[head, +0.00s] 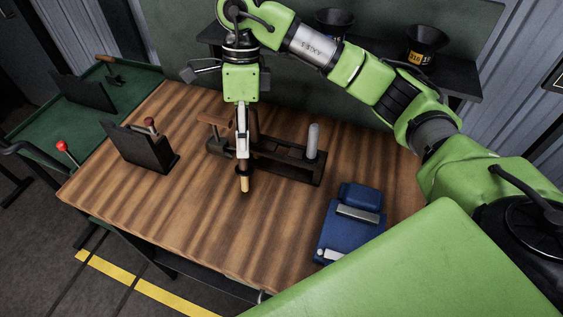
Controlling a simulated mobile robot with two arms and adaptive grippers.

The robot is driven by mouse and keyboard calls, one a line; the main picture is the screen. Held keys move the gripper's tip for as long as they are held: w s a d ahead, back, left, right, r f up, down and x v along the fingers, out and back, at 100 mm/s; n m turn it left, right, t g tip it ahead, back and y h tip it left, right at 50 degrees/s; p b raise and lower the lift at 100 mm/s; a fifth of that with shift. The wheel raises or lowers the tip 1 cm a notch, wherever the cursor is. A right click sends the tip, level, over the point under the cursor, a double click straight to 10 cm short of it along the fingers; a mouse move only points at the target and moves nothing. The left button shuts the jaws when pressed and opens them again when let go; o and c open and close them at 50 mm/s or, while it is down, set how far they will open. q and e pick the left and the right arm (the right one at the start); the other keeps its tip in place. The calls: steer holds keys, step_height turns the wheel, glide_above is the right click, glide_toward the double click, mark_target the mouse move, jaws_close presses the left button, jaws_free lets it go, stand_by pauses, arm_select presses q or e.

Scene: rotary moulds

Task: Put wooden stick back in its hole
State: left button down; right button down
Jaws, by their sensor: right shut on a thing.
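My right gripper (242,165) points down over the wooden table and is shut on a short light wooden stick (244,184). The stick hangs roughly upright below the fingers, in front of a dark rack (279,168). Its upper part is hidden in the fingers, and I cannot tell whether its tip touches the table. The rack carries an upright grey cylinder (313,140) at its right end and a brown wooden piece (213,118) at its left end. The arm and gripper cover part of the rack, and no empty hole can be made out. My left gripper is not in view.
A dark holder (143,148) with a red-topped tool stands left on the wooden table (190,215). A blue vise-like block (350,225) sits at the right. A green table (32,128) adjoins at the left. The front middle of the wooden table is clear.

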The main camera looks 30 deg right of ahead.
steer(key=w+d+r+n+t+h, duration=0.1)
steer(key=w+d+r+t+h, duration=0.15)
steer(key=d+r, duration=0.55)
step_height(320, 180, down, 11)
steer(key=d+p, duration=0.2)
steer(key=p, duration=0.1)
steer(key=shift+w+d+y+p, duration=0.25)
steer(key=shift+d+y+p, duration=0.05)
steer(key=shift+d+y, duration=0.05)
steer(key=shift+f+g, duration=0.15)
steer(key=shift+g, duration=0.1)
steer(key=shift+f+b, duration=0.25)
steer(key=shift+b, duration=0.15)
steer(key=c, duration=1.9)
jaws_free()
steer(key=shift+r, duration=0.1)
